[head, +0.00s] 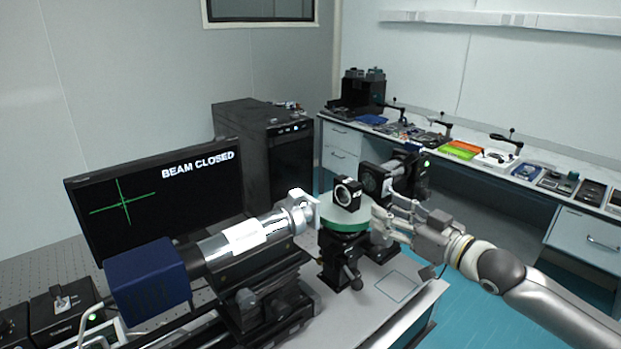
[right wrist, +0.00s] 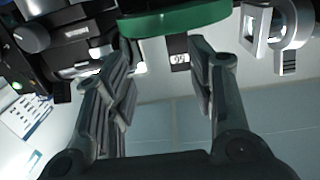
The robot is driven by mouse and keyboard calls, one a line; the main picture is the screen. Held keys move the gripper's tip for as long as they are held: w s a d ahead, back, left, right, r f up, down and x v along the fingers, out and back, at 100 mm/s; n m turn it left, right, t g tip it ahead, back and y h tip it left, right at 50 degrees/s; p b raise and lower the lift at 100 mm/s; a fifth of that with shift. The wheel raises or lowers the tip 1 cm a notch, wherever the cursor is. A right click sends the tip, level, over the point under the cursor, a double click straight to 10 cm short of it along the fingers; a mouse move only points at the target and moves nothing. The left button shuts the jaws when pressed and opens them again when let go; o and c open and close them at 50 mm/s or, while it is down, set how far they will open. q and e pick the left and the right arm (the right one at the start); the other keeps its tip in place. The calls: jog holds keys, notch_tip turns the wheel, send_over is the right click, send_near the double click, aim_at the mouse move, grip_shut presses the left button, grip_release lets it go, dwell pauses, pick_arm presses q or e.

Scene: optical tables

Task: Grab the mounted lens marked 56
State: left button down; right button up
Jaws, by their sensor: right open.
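The mounted lens (head: 347,192) is a black square mount with a round glass in a ring. It stands upright on a green round platform (head: 343,222). In the right wrist view, which is upside down, a small black block with a white label (right wrist: 180,58) shows just under the green disc (right wrist: 175,20); its digits look like 56, but are small. My right gripper (head: 380,222) is open and empty, at the right of the platform. In the wrist view its fingers (right wrist: 165,70) stand apart on either side of the labelled block, not visibly touching it. My left gripper is not in view.
A silver tube (head: 245,240) with a blue end box lies left of the platform. A black optical unit (head: 378,178) stands close behind the lens. A monitor (head: 155,195) reads BEAM CLOSED. The white table top (head: 350,305) in front is mostly clear.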

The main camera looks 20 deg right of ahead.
aim_at(347, 187)
jog(key=shift+y, duration=0.3)
jog(key=w+a+r, duration=0.1)
jog(key=w+a+r+p, duration=0.1)
jog(key=w+a, duration=0.1)
jog(key=shift+w+r, duration=0.15)
jog(key=shift+w, duration=0.15)
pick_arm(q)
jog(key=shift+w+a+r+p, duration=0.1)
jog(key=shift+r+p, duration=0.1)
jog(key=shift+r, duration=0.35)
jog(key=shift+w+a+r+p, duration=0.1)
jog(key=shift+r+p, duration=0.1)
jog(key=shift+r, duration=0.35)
pick_arm(e)
jog(key=shift+w+a, duration=0.25)
jog(key=shift+w, duration=0.45)
jog(key=p+x, duration=0.2)
jog(key=x, duration=0.2)
jog(key=shift+w+a+r+p, duration=0.1)
jog(key=shift+p, duration=0.2)
jog(key=shift+w+a, duration=0.2)
jog(key=shift+w, duration=0.2)
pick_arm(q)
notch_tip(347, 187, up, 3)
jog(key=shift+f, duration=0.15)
pick_arm(e)
jog(key=shift+c, duration=0.3)
